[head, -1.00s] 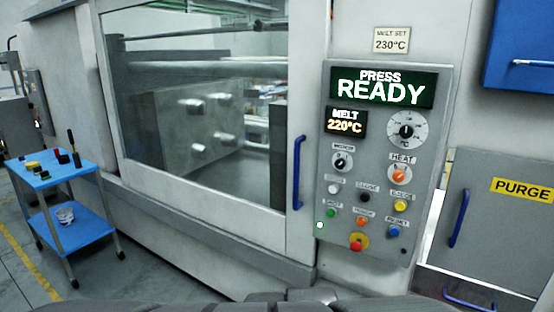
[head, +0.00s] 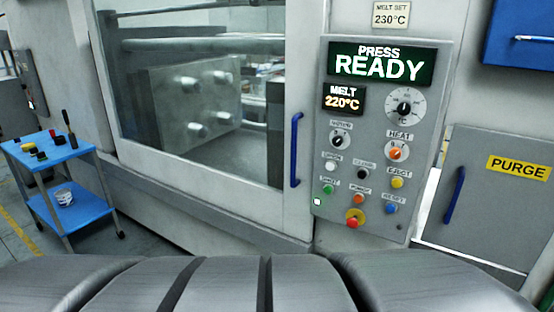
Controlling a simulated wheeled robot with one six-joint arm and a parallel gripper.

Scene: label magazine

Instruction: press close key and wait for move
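The control panel (head: 320,210) is on the grey machine front, right of the glass door. Its display (head: 380,65) reads PRESS READY, and a smaller display (head: 344,99) reads MELT 220°C. The close key (head: 361,173) is the black button under a blurred label that seems to read CLOSE, right of the white open key (head: 330,166). Behind the door's window, a mould plate (head: 160,105) with several round studs shows. My gripper is not in view; a dark ribbed part of my own body fills the bottom edge.
The sliding door has a blue handle (head: 296,150). A red stop button (head: 352,222) sits low on the panel. A blue cart (head: 52,158) with small items stands at left. A PURGE cabinet (head: 500,205) is at right, and a blue box (head: 520,35) is above it.

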